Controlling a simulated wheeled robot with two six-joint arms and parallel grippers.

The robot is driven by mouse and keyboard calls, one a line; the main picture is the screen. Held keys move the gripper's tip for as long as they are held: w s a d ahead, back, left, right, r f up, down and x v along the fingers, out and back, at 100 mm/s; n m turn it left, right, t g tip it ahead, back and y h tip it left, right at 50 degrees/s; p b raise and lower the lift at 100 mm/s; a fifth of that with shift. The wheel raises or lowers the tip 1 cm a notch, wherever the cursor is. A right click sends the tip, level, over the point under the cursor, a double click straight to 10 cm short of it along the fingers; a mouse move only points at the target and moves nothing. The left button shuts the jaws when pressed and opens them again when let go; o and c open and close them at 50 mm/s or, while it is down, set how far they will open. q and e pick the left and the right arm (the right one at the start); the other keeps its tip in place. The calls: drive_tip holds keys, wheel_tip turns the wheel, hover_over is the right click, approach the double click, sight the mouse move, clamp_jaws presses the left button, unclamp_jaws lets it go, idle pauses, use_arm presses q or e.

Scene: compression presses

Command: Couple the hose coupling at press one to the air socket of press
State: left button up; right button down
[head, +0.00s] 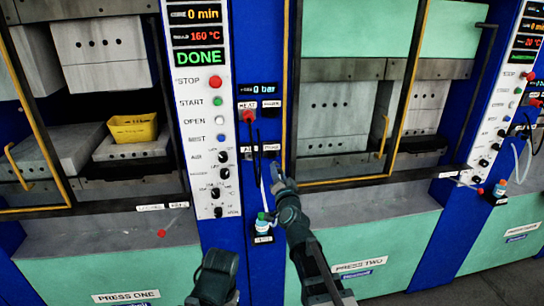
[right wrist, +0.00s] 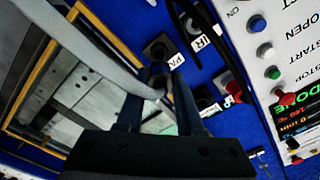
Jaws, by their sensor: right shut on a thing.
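My right gripper (head: 276,178) is at the blue column between the presses, just below the labelled sockets. In the right wrist view, its fingers (right wrist: 157,88) are closed on the dark hose coupling (right wrist: 158,80), and a thick grey hose (right wrist: 95,55) runs off to the upper left. Right past the fingertips is a dark socket (right wrist: 154,48) by the PARK label. The air socket (right wrist: 188,23) with the AIR label is beside it, with nothing seen in it. Whether the coupling touches the park socket is unclear. In the head view, the fingers mostly hide the coupling.
A red plug (head: 249,116) with a black cable sits at the HEAT socket. A bottle with a green cap (head: 262,223) stands on a small ledge under the sockets, close to my right arm. Press one's control panel (head: 200,110) is left. A yellow tray (head: 134,128) lies inside press one.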

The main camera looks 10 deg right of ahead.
idle(0.3)
drive_tip(key=s+a+m, duration=0.2)
drive_tip(key=a+m, duration=0.4)
drive_tip(key=a, duration=0.2)
drive_tip(key=shift+p, duration=0.35)
drive_tip(key=shift+w+r, duration=0.1)
drive_tip(key=shift+w, duration=2.85)
drive_tip(key=shift+w, duration=1.55)
drive_tip(key=shift+c, duration=2.3)
unclamp_jaws()
